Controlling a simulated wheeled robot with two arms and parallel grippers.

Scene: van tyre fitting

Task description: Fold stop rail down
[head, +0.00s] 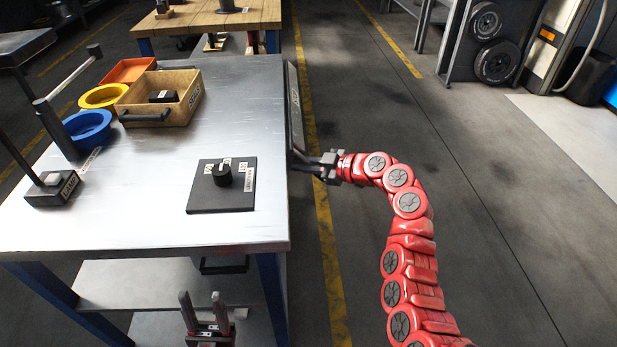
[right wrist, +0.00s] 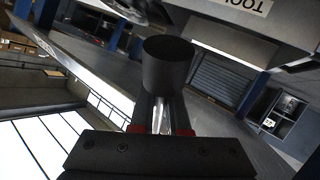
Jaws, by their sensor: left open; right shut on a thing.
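The stop rail (head: 294,105) is a long, thin dark bar along the right edge of the metal workbench (head: 240,95). It looks raised at that edge; its exact tilt is hard to tell. My right gripper (head: 308,161), on the red arm, is at the rail's near end, just outside the bench edge. It is shut on a dark round grip (right wrist: 167,62), which rises between the fingers in the right wrist view. How the grip joins the rail is hidden. My left gripper (head: 203,312) is open and empty, low in front of the bench, with its fingers pointing up.
A black plate with a knob (head: 222,174) lies near the bench's right front. A wooden box (head: 160,98), blue bowl (head: 88,130), yellow bowl (head: 102,96) and lever stand (head: 52,187) occupy the left. The floor right of the bench is clear around my arm.

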